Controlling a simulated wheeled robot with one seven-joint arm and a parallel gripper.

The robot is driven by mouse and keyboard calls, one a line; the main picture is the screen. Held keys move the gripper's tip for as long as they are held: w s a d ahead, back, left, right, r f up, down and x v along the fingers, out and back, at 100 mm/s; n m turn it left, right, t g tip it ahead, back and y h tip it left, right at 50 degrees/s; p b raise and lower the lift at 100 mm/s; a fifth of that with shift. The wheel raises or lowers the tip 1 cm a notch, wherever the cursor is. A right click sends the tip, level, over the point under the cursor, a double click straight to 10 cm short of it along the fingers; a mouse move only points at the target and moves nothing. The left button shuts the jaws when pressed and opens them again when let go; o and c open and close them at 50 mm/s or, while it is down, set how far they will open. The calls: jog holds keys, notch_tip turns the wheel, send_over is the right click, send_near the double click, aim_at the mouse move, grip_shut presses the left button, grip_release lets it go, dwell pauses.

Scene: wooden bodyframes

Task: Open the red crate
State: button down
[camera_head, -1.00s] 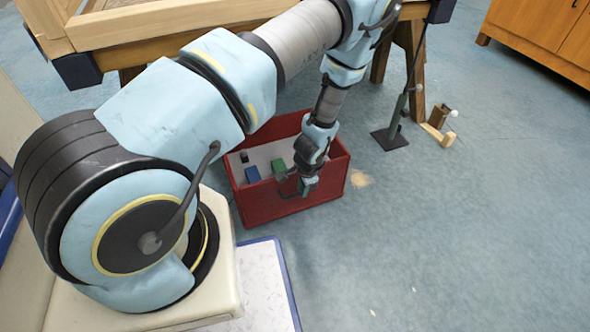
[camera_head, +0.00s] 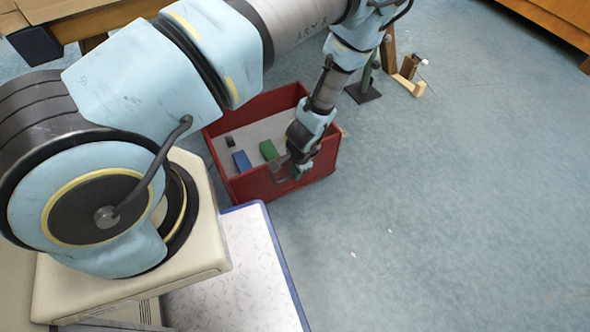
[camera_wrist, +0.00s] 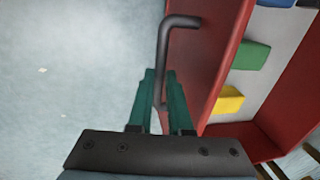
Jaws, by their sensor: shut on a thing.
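The red crate (camera_head: 250,188) stands on the floor with its top open in the head view. Its red wall (camera_wrist: 200,65) runs beside my fingers in the wrist view. A dark bent bar handle (camera_wrist: 164,45) is on the near side of that wall. My gripper (camera_head: 284,172) is at the crate's near wall. In the wrist view its two green fingers (camera_wrist: 162,85) are closed around the handle. A blue block (camera_head: 242,160), a green block (camera_head: 268,150) and a dark block (camera_head: 229,141) lie inside. A yellow block (camera_wrist: 228,100) shows in the wrist view.
A wooden worktable (camera_head: 80,14) stands behind the crate. A dark-based stand (camera_head: 363,92) and a small wooden piece (camera_head: 408,78) are on the floor behind right. The blue floor (camera_head: 460,190) on the right is clear. A wooden cabinet (camera_head: 562,22) is at the far right.

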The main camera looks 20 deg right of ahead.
jog(key=c, duration=0.8)
grip_release()
jog(key=shift+c, duration=0.2)
jog(key=shift+r, duration=0.1)
notch_tip(320, 180, up, 10)
jog(key=s+p, duration=0.2)
jog(key=shift+d+r+p, duration=0.15)
jog(key=shift+r+p, duration=0.05)
jog(key=shift+p, duration=0.1)
jog(key=shift+w, duration=0.1)
